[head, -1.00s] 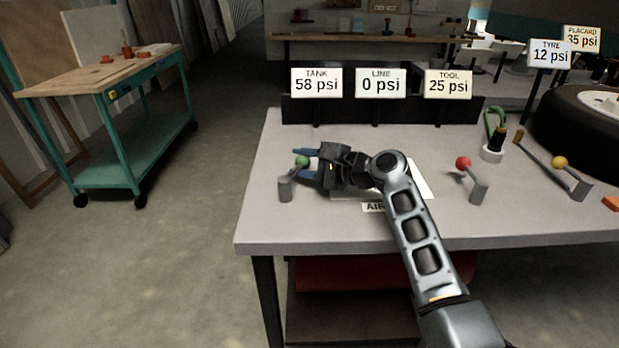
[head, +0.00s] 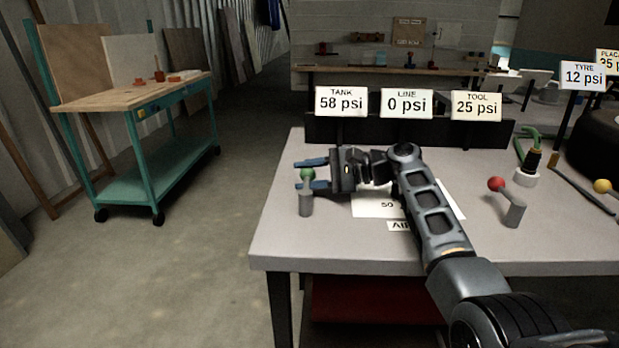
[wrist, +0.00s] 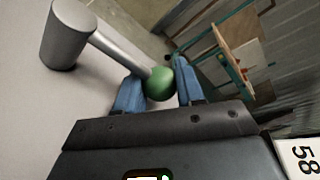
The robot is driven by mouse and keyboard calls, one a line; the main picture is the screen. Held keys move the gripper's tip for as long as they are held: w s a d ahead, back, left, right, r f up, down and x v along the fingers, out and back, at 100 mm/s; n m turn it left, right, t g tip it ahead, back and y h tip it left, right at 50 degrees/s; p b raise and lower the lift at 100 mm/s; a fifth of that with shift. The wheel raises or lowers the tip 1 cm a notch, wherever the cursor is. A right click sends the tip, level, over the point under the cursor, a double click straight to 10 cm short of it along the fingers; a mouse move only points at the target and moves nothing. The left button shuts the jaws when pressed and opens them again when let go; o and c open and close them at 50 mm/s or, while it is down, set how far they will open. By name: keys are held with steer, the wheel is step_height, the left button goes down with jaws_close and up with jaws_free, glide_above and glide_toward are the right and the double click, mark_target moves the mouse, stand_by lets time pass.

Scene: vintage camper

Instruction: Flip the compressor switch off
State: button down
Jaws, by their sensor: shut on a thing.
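A lever with a green ball knob (head: 307,174) stands on a short grey post (head: 305,204) near the left edge of the grey bench. My gripper (head: 311,174) reaches it from the right, its blue fingers on either side of the knob. In the wrist view the green knob (wrist: 158,84) is between the two blue fingertips (wrist: 158,92), and the lever's bar runs to the grey post (wrist: 67,35). My gripper is shut on the knob. No label in view reads as compressor switch, so I cannot tell whether this lever is it.
Signs read TANK 58 psi (head: 341,101), LINE 0 psi (head: 406,104) and TOOL 25 psi (head: 476,106). A red-knobbed lever (head: 497,184) and a green hose fitting (head: 528,155) stand to the right. A teal cart (head: 150,180) is left, across clear floor.

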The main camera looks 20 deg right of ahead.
steer(key=shift+a, duration=0.15)
steer(key=c, duration=1)
jaws_free()
steer(key=p+v, duration=0.1)
steer(key=v, duration=0.5)
steer(key=shift+r, duration=0.1)
steer(key=shift+v, duration=0.85)
